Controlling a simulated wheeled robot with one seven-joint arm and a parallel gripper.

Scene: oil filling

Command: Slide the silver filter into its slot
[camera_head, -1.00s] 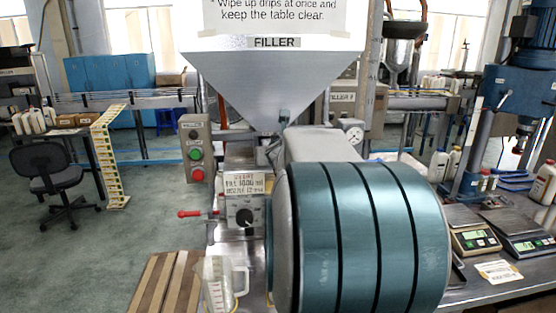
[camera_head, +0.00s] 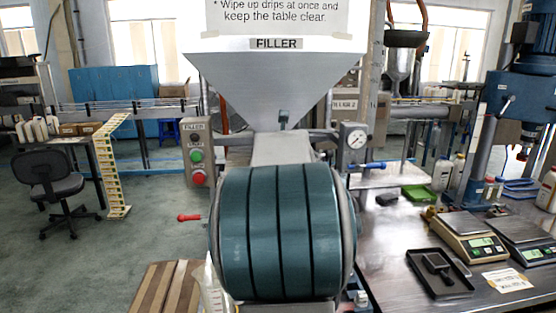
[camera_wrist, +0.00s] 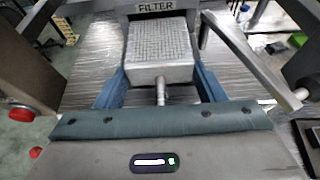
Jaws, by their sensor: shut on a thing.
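The silver filter (camera_wrist: 160,68) is a metal block with a meshed top and a short rod handle (camera_wrist: 161,92) pointing toward me. In the wrist view it lies between the two blue fingers of my gripper (camera_wrist: 160,75), which is shut on its sides. Its far end is at the slot under the FILTER label (camera_wrist: 155,8). I cannot tell how far inside it is. In the head view my own arm hides the gripper, the filter and the slot. The filler's hopper (camera_head: 265,85) stands behind my arm.
A button box (camera_head: 197,152) and a red-knobbed lever (camera_head: 188,217) are left of my arm. A gauge (camera_head: 355,138) is at its right. A black tray (camera_head: 440,272) and scales (camera_head: 470,236) stand on the right table. In the wrist view a metal bar (camera_wrist: 250,58) runs close to the right finger.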

